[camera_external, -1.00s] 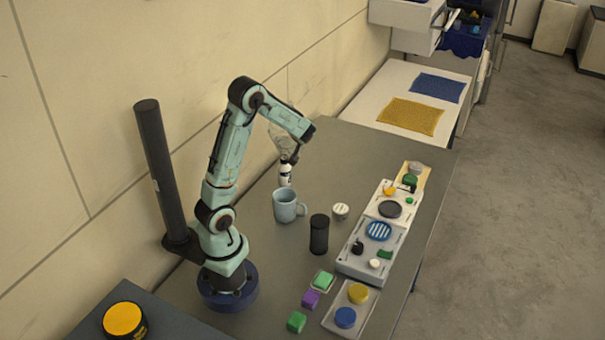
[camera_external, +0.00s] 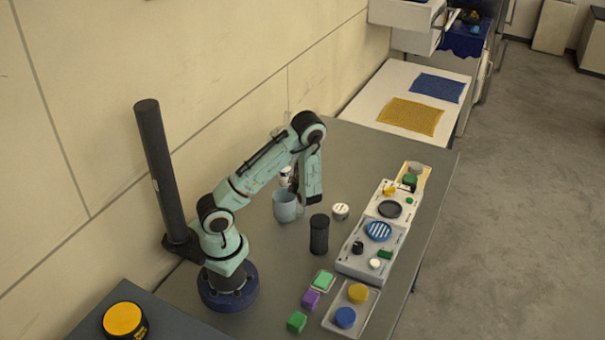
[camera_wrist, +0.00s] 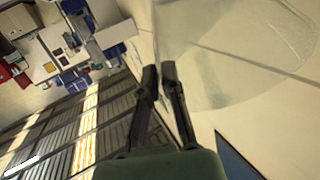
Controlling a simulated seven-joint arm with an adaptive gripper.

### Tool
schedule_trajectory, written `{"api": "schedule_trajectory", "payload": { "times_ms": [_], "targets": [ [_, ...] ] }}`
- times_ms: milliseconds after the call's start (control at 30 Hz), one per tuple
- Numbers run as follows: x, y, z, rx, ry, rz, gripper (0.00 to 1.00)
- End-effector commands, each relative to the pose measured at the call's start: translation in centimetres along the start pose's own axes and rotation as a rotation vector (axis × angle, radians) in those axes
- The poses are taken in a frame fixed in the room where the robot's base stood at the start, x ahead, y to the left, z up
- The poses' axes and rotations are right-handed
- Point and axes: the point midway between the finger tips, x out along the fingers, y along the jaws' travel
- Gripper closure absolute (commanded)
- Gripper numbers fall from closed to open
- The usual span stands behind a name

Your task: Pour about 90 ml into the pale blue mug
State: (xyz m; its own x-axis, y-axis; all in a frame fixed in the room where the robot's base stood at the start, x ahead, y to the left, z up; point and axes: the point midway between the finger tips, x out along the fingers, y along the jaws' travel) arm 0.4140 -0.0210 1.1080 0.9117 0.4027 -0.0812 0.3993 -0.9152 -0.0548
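The pale blue mug (camera_external: 284,207) stands upright on the grey bench in front of my arm; its inside is not clear to see. A large clear vessel (camera_wrist: 235,50) fills the upper right of the wrist view, faint against the wall. My gripper (camera_wrist: 160,70) has its two dark fingers almost together at the vessel's near edge, and seems shut on it. In the external view my forearm hides most of the gripper and vessel, above and behind the mug. I cannot make out any liquid or stream.
A white bottle (camera_external: 285,175) stands behind the mug. A black cylinder (camera_external: 319,235) and a small white-lidded jar (camera_external: 340,211) stand to its right. A grey tray (camera_external: 362,268) and coloured blocks (camera_external: 310,299) lie nearer. A dark post (camera_external: 158,170) rises on the left.

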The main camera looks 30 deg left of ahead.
Motion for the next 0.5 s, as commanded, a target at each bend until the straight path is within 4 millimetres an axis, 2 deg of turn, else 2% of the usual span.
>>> {"api": "schedule_trajectory", "payload": {
  "times_ms": [500],
  "targets": [
    [-0.37,0.06,0.61,0.003,0.075,-0.002,1.0]
  ]
}}
